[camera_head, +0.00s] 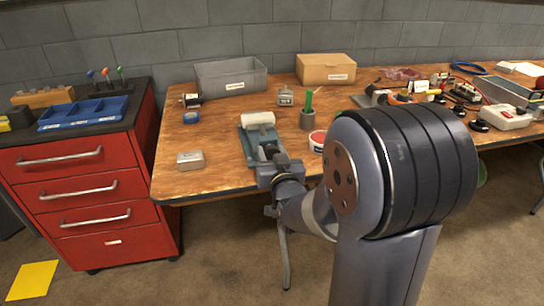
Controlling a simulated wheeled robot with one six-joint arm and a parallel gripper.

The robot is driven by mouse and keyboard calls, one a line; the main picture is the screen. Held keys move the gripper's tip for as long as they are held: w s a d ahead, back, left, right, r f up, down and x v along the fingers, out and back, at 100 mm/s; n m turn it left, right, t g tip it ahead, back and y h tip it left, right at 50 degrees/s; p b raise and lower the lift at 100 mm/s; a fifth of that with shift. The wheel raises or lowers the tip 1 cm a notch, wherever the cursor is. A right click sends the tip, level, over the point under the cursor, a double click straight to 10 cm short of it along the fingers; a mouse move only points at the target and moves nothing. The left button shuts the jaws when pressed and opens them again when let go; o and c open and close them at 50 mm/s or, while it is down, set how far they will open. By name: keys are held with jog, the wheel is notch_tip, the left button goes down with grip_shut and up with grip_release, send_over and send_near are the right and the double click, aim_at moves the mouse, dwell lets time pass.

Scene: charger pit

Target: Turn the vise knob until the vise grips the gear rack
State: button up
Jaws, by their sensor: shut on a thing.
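The blue-green vise (246,148) lies on the wooden workbench, left of the bench's middle. A pale, whitish block-like piece (258,118) sits at its far end; I cannot tell whether this is the gear rack. My gripper (268,152) is at the near end of the vise, small and dark in the picture, with my wrist just in front of it. It is shut on the vise knob, which is mostly hidden by the gripper and wrist. I cannot see how closely the vise jaws meet the piece.
The workbench (222,134) has a small metal tin (190,160) near its front left edge. A grey bin (231,78) and cardboard box (326,69) line the back. A red drawer cabinet (82,190) stands left.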

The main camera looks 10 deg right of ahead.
jog(key=m+b, duration=0.5)
jog(key=m, duration=0.1)
jog(key=shift+f, duration=0.15)
jog(key=m+b, duration=0.2)
jog(key=m, duration=0.1)
jog(key=shift+a+b, duration=0.1)
jog(key=shift+b, duration=0.2)
jog(key=shift+r+m+b, duration=0.2)
jog(key=shift+m+b, duration=0.75)
jog(key=shift+m, duration=0.95)
jog(key=o, duration=1)
jog(key=shift+c, duration=0.2)
